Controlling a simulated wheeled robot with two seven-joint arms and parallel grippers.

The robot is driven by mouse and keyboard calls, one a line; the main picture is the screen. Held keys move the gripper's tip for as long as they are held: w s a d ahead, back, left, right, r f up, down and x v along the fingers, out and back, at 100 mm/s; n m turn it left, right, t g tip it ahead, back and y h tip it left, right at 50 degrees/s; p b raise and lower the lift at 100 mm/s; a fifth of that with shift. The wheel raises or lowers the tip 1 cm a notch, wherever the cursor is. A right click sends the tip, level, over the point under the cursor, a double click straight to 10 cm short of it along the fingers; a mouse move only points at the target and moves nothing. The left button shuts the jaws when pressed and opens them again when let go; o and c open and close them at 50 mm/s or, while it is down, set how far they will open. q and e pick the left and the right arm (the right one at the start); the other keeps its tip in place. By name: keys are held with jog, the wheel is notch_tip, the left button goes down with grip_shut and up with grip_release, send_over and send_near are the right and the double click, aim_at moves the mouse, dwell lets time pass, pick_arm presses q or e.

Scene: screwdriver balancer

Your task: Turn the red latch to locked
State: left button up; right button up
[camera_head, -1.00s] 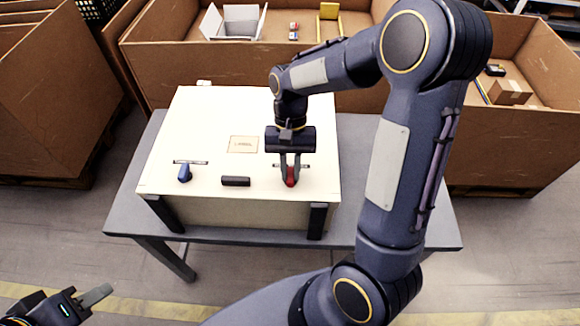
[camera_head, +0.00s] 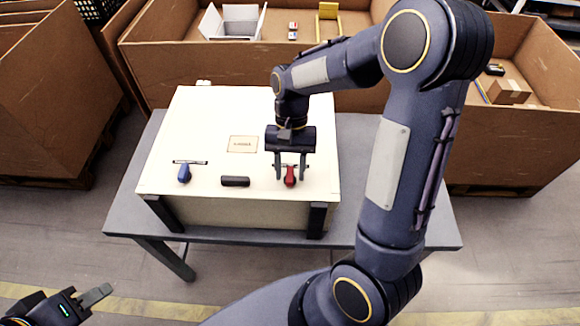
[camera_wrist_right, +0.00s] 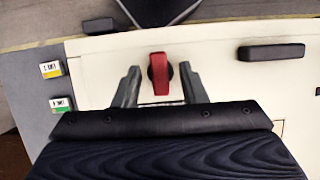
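The red latch (camera_head: 290,177) sits on the right part of the cream box lid (camera_head: 210,119), near its front edge. In the right wrist view the red latch (camera_wrist_right: 159,74) points nearly straight along the gripper's axis. My right gripper (camera_head: 291,178) is open, with one finger on each side of the red latch and visible gaps to it; it also shows in the wrist view (camera_wrist_right: 158,84). A blue latch (camera_head: 184,173) sits on the left of the lid. My left gripper (camera_head: 101,294) shows at the lower left corner, away from the box; its opening is unclear.
A dark handle (camera_head: 235,181) lies between the latches, and a small label plate (camera_head: 243,144) is behind it. The box stands on a grey table (camera_head: 122,210). Large cardboard bins (camera_head: 150,62) stand behind. Two small tags (camera_wrist_right: 52,69) show in the wrist view.

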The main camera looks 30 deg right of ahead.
jog(key=v, duration=0.8)
jog(key=shift+s, duration=0.1)
dwell(0.3)
jog(key=s+a+r+n+t, duration=0.1)
jog(key=s+n+t, duration=0.1)
jog(key=s+t, duration=0.2)
jog(key=s+a+r+n+t+y, duration=0.1)
jog(key=s+t, duration=0.4)
jog(key=s, duration=0.6)
jog(key=shift+s+a+r+n+t, duration=0.3)
jog(key=shift+a+n, duration=0.2)
jog(key=shift+n, duration=0.4)
